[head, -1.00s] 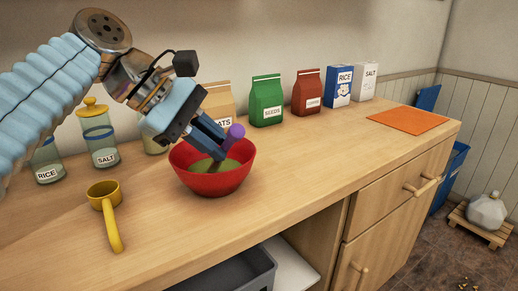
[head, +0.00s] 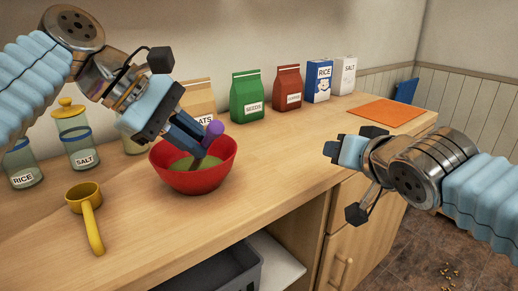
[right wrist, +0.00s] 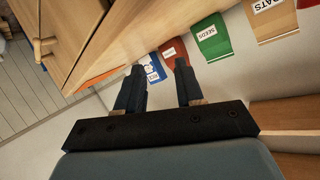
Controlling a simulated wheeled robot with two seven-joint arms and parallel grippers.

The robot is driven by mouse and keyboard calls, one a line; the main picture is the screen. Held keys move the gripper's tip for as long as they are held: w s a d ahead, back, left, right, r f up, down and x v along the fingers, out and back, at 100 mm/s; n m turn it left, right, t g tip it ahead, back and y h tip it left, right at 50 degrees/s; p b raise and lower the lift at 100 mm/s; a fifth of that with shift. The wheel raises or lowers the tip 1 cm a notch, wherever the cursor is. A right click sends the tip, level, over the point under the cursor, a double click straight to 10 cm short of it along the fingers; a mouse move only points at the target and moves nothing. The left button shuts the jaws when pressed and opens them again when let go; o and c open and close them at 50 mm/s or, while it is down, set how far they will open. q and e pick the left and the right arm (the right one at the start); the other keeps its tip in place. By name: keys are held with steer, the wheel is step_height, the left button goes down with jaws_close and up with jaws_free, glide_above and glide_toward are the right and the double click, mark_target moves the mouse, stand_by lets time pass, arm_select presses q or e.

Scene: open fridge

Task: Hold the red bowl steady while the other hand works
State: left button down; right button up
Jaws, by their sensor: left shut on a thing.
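The red bowl (head: 192,181) stands upright on the wooden counter, with greenish contents inside. My left gripper (head: 200,143) is over the bowl, shut on a utensil with a purple knob (head: 214,129). The utensil's brownish lower part reaches down into the bowl's contents, and its tip is hidden. My right gripper (head: 334,149) is to the right of the bowl, above the counter's front edge and well apart from the bowl. In the right wrist view its two fingers (right wrist: 158,85) are spread, with nothing between them.
A yellow scoop (head: 86,213) lies left of the bowl, near glass jars (head: 80,145). Oats, seeds (head: 247,98), a red-brown bag (head: 287,88), rice (head: 318,82) and salt boxes line the back. An orange mat (head: 388,112) lies at right. The counter right of the bowl is clear.

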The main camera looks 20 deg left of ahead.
mark_target(234, 145)
steer(key=s+a+r+n+g+y, duration=0.2)
steer(key=s+a+r+y, duration=0.15)
steer(key=s+a, duration=0.85)
steer(key=shift+h, duration=0.25)
steer(key=x, duration=1)
steer(key=shift+w+a+r, duration=0.1)
steer(key=shift+a+r, duration=0.05)
steer(key=shift+a, duration=0.1)
jaws_close()
arm_select(q)
steer(key=shift+f, duration=0.2)
steer(key=shift+f, duration=0.8)
